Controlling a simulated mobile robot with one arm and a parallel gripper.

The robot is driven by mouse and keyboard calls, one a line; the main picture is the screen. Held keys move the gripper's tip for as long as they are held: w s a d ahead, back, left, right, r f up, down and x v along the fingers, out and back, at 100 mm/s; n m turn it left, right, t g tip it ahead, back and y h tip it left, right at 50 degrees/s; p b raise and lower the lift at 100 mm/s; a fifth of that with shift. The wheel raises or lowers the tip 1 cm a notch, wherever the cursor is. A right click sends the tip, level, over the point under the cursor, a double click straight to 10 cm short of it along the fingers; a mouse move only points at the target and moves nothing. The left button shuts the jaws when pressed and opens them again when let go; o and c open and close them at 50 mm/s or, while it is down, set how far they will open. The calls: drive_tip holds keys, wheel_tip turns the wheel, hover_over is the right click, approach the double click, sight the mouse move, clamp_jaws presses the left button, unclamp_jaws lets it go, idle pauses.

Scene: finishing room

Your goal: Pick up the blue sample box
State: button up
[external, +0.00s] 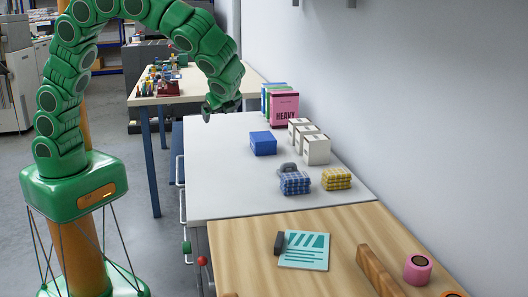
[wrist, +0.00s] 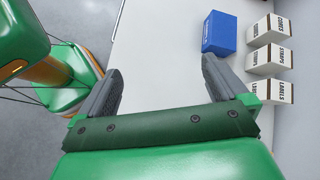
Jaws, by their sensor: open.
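The blue sample box (external: 263,143) sits on the white table (external: 235,195), left of the white boxes. In the wrist view the blue box (wrist: 219,33) is at the upper right, just beyond the tip of the right finger. My gripper (external: 221,106) is above the left side of the white table in the external view, to the left of the blue box. In the wrist view my gripper (wrist: 160,75) has its two grey fingers spread wide, with nothing between them. It is apart from the box.
Several white label boxes (external: 316,150) stand right of the blue box. Behind them are upright binders, including a pink one (external: 284,108). The table's left part is clear. A wooden table (external: 235,250) adjoins in front.

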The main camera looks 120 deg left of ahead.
drive_tip(key=w+a+f+m+g+y, duration=0.2)
drive_tip(key=w+a+f, duration=0.2)
drive_tip(key=a+f, duration=0.65)
drive_tip(key=m, duration=0.3)
approach(262, 136)
drive_tip(key=shift+g+y, duration=0.3)
drive_tip(key=shift+y, duration=0.1)
drive_tip(key=w+d+f, duration=0.3)
drive_tip(key=shift+w, duration=0.1)
drive_tip(key=shift+x, duration=6.1)
drive_tip(key=c, duration=0.7)
drive_tip(key=shift+r, duration=0.1)
drive_tip(key=shift+r, duration=0.25)
wheel_tip(262, 136, up, 3)
drive_tip(key=shift+d+r, duration=0.1)
drive_tip(key=s+d+r, duration=0.8)
drive_tip(key=d+r, duration=0.1)
drive_tip(key=d, duration=0.2)
drive_tip(key=shift+d, duration=0.2)
